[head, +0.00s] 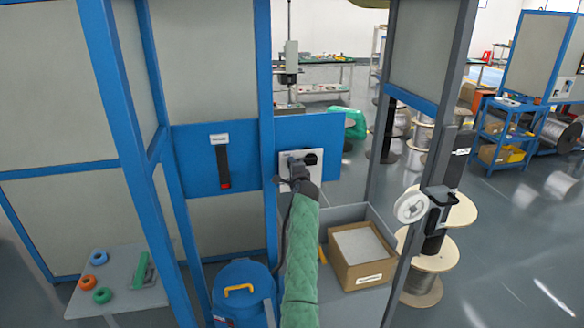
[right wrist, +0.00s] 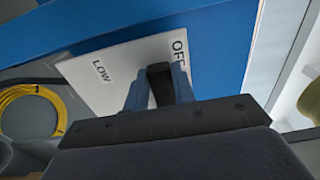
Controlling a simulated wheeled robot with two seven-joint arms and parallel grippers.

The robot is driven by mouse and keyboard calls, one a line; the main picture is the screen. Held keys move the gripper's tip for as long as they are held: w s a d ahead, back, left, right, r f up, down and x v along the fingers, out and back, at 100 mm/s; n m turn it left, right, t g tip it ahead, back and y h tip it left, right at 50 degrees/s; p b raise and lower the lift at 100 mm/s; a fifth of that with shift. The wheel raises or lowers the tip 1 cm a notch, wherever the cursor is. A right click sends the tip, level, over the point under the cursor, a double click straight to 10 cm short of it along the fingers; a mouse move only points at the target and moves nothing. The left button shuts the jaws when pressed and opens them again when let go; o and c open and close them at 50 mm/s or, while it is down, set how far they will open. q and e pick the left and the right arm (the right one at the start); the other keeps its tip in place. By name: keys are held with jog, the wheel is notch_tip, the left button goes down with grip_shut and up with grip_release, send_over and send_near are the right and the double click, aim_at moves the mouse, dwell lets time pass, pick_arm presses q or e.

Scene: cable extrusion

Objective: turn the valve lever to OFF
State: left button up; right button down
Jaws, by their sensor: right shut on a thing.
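The white valve plate (head: 286,180) is fixed to a blue panel in the head view, with a dark lever (head: 310,158) at its upper right. In the right wrist view, the plate (right wrist: 125,62) carries the words LOW and OFF. My right gripper (right wrist: 160,85) is shut on the black lever (right wrist: 160,88), with one finger on each side. The lever lies beside the word OFF. In the head view, my right gripper (head: 297,168) covers part of the plate. My left gripper is not in view.
A blue post (head: 265,90) stands just left of the plate. Another blue panel holds a black upright bar (head: 223,160) with a red end. Below stand a blue bin (head: 243,300) and a cardboard box (head: 362,275). A yellow coil (right wrist: 30,100) shows in the right wrist view.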

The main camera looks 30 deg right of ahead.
jog(key=shift+r, duration=0.15)
jog(key=c, duration=1.2)
grip_release()
jog(key=shift+d, duration=0.1)
jog(key=shift+o, duration=0.2)
jog(key=shift+s, duration=0.1)
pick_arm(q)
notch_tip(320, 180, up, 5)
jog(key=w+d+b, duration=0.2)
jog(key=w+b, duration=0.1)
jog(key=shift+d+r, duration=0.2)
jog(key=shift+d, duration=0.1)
pick_arm(e)
jog(key=v, duration=0.7)
jog(key=shift+s, duration=0.3)
